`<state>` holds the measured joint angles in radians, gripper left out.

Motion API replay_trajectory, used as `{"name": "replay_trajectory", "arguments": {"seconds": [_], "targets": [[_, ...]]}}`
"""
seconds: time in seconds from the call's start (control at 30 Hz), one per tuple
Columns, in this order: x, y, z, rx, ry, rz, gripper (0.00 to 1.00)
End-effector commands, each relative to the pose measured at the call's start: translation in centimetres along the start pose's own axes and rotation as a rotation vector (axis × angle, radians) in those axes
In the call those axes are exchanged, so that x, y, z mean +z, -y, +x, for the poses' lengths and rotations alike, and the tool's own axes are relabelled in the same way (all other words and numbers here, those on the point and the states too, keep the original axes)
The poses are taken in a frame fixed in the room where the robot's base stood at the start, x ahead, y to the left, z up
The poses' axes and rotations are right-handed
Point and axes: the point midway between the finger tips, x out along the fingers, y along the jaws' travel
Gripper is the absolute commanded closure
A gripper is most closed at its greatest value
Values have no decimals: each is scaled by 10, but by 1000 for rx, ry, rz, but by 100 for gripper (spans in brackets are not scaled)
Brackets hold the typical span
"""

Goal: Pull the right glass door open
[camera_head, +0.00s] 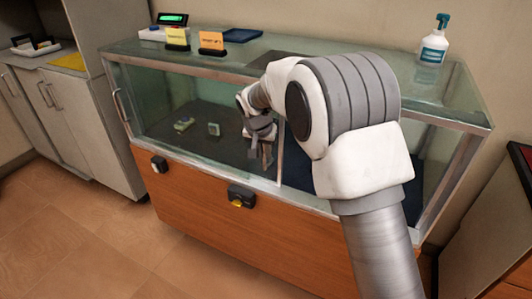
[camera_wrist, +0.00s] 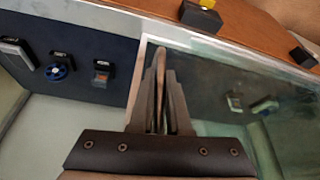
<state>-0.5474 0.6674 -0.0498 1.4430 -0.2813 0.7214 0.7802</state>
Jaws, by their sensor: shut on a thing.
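The glass display case (camera_head: 190,68) has a metal frame and a wooden lower front. My gripper (camera_head: 266,150) is at the front of the case, just left of a pale upright frame bar (camera_head: 280,160). In the wrist view my gripper (camera_wrist: 160,92) is shut on a slim upright handle (camera_wrist: 161,58), whose end shows between the fingers. The pale frame edge (camera_wrist: 143,55) runs beside it. My arm hides much of the right glass door in the head view, so I cannot tell how far it stands open.
Small devices (camera_wrist: 57,70) lie on a dark blue mat (camera_wrist: 85,35) inside the case. A spray bottle (camera_head: 434,42) and orange sign (camera_head: 211,42) stand on top. Black locks (camera_head: 241,196) stick out from the wood front. The floor (camera_head: 90,240) at front left is clear.

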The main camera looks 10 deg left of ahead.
Motion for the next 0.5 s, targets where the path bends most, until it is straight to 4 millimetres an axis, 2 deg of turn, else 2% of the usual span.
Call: {"name": "replay_trajectory", "arguments": {"seconds": [0.03,0.17,0.2,0.5], "targets": [[1,0,1,0,2,0,82],[1,0,1,0,2,0,58],[1,0,0,0,2,0,55],[0,0,-2,0,0,0,55]]}}
